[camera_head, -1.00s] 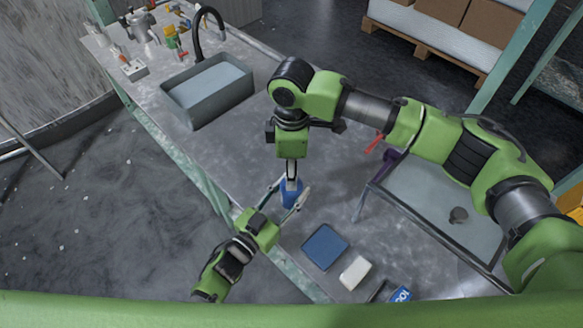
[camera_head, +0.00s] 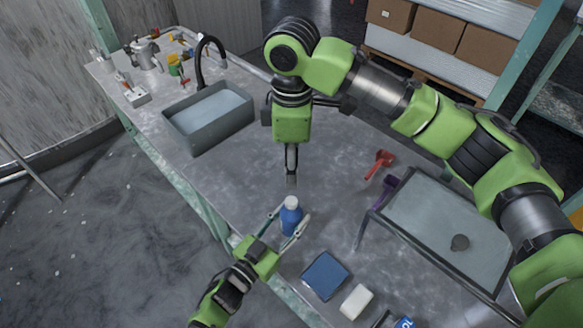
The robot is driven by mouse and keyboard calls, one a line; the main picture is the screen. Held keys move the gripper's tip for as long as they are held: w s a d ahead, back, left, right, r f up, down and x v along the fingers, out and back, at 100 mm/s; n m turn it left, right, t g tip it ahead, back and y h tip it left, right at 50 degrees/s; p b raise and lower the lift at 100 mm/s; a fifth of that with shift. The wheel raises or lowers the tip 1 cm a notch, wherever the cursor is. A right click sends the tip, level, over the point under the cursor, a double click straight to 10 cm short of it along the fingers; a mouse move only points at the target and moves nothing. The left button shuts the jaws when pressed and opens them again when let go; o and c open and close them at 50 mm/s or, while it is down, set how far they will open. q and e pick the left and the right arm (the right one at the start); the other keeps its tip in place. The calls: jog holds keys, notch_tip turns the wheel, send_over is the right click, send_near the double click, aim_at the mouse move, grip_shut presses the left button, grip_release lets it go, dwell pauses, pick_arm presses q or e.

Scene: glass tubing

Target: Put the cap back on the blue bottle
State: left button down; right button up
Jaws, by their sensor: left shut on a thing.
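The blue bottle (camera_head: 290,220) stands upright near the bench's front edge. Its white cap (camera_head: 291,202) shows on its top; I cannot tell how tightly it sits. My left gripper (camera_head: 291,228) is shut around the bottle's body, one finger on each side. My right gripper (camera_head: 291,178) points straight down above the bottle, apart from the cap. Its fingers show as one narrow strip, so I cannot tell whether they are open or shut.
A blue pad (camera_head: 326,275) and a white block (camera_head: 356,302) lie right of the bottle. A grey basin (camera_head: 208,115) with a black tap is at the back left. A raised tray (camera_head: 425,215), a red tool (camera_head: 379,164) and a purple item (camera_head: 388,191) are at the right.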

pick_arm(q)
jog(key=c, duration=1.2)
grip_release()
jog(key=v, duration=1.2)
